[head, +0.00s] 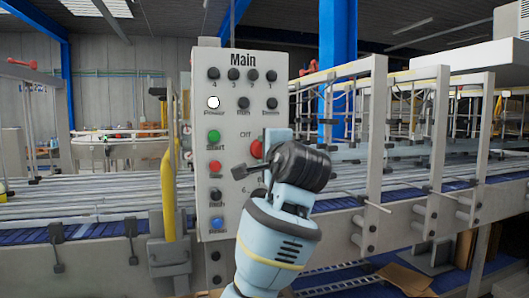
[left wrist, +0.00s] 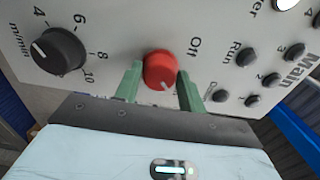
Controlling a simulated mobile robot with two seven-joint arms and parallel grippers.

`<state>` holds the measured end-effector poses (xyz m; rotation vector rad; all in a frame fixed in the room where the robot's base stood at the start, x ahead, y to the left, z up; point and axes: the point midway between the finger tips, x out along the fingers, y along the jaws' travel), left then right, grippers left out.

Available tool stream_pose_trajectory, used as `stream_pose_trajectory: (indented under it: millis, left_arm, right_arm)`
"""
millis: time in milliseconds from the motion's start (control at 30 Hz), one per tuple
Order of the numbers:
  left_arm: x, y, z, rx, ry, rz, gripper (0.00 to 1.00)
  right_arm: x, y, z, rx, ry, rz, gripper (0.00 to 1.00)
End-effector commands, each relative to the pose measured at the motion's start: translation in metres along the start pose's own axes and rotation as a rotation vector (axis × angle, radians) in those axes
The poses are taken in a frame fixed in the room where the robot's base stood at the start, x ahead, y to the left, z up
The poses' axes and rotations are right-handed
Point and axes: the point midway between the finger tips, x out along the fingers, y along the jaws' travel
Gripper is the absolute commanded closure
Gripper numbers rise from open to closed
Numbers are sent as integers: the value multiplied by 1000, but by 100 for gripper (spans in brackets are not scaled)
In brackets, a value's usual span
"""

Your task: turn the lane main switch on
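The lane main switch is a red round knob (head: 256,149) on the grey "Main" panel (head: 228,65). In the left wrist view the red knob (left wrist: 161,70) sits below the "Off" label, and its white mark points down the picture, away from that label. My left gripper (head: 264,146) is at the panel, its body hiding part of it. In the left wrist view its two green fingers (left wrist: 160,82) stand on either side of the knob and appear to touch it. The "Power" lamp (head: 213,102) looks bright white. My right gripper is not in view.
A speed dial (left wrist: 58,50) sits beside the red knob. Green (head: 214,136), red (head: 215,167) and blue (head: 216,226) buttons run down the panel's left side. A yellow post (head: 168,195) stands left of the panel. Conveyor lanes (head: 95,201) extend to both sides.

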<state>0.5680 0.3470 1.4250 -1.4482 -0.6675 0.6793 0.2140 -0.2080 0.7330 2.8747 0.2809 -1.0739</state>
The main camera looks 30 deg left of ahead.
Motion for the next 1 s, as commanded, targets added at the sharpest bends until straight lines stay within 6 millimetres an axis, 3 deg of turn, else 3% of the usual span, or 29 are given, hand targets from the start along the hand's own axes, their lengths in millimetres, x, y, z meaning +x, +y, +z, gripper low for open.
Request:
stream_pose_trajectory:
  millis: [33, 133, 467, 1000]
  left_arm:
    - [0, 0, 0, 1, 0, 0, 53]
    - [0, 0, 0, 0, 0, 0, 40]
    - [-3, 0, 0, -1, 1, 0, 40]
    - [-73, 0, 0, -1, 2, -1, 40]
  right_arm:
    - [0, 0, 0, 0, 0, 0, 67]
    - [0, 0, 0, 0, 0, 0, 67]
    - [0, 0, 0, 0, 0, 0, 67]
    - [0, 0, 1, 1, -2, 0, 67]
